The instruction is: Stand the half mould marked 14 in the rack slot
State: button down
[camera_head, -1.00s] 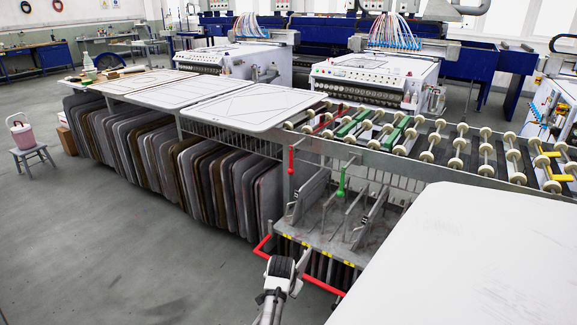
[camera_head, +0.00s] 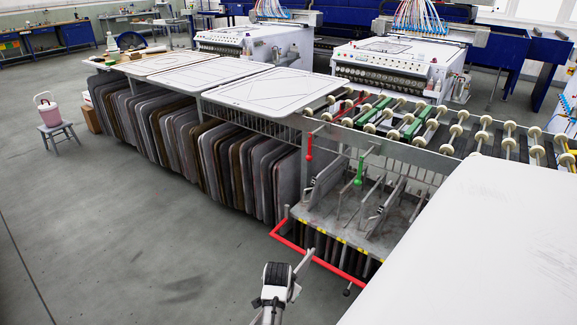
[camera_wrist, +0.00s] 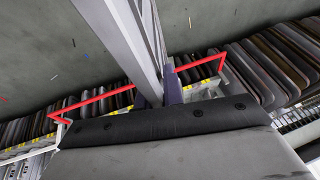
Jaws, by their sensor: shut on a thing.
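My gripper (camera_head: 293,285) is low in the middle of the head view, in front of the red rail. In the wrist view its two dark fingers (camera_wrist: 158,96) are shut on a long grey metal piece (camera_wrist: 118,38), which I take to be the half mould. It runs away from the fingers to the top edge; no number can be read on it. In the head view only a small grey part of it (camera_head: 306,262) shows. The grey rack (camera_head: 335,222) stands beyond the gripper, with upright plates and yellow marks along its front edge. The held piece is apart from the rack.
A red rail (camera_head: 318,260) runs around the rack's front. A large white surface (camera_head: 470,260) fills the lower right. Several boards hang under the table at left.

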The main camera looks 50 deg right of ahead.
jog(key=shift+s+a+r+p, duration=0.15)
jog(key=shift+a+p, duration=0.2)
jog(key=shift+a, duration=2.1)
jog(key=shift+s+a+r+p, duration=0.1)
jog(key=shift+a+p, duration=0.2)
jog(key=shift+a, duration=2.1)
